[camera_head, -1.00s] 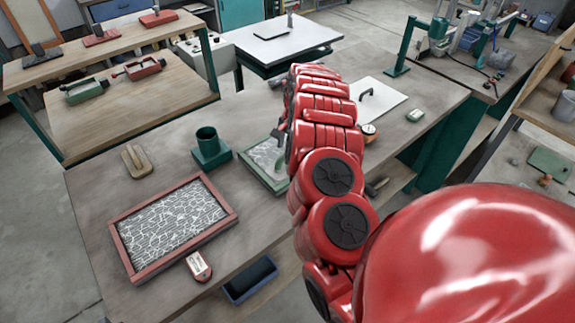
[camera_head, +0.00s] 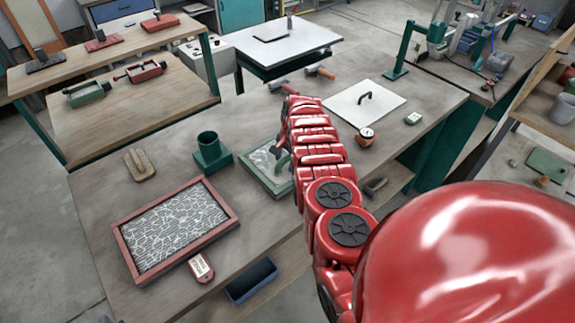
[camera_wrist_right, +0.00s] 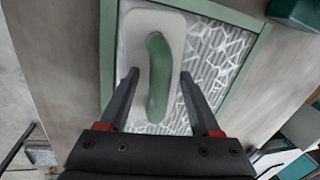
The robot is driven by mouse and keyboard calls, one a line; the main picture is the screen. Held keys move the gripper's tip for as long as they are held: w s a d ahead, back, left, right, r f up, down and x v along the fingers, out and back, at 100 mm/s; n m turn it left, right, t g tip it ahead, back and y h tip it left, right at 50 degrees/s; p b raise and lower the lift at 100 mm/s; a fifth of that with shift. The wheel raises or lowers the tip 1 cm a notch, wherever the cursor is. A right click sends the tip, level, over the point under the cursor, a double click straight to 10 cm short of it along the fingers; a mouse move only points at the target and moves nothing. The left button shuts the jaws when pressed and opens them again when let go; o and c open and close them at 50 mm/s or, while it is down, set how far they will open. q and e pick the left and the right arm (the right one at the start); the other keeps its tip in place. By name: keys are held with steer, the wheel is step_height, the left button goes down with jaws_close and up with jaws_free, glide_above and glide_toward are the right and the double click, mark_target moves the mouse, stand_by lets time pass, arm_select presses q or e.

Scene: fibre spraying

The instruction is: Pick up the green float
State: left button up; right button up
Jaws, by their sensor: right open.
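The green float lies in a green-framed tray of white fibre mesh (camera_wrist_right: 228,62). In the right wrist view, its pale plate (camera_wrist_right: 138,25) and curved green handle (camera_wrist_right: 159,90) show clearly. My right gripper (camera_wrist_right: 158,76) is open, with one finger on each side of the handle; I see no grip on it. In the head view, the float's handle (camera_head: 283,164) shows beside my right gripper (camera_head: 279,146), and my red arm covers part of the tray (camera_head: 252,171). My left gripper is not in view.
A red-framed mesh tray (camera_head: 128,257) lies to the left on the bench, with a green cup holder (camera_head: 210,152) and a wooden float (camera_head: 139,163) behind it. A white board with a black handle (camera_head: 352,112) lies to the right of my arm.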

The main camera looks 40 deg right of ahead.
jaws_close()
stand_by(0.3)
steer(key=shift+r, duration=0.1)
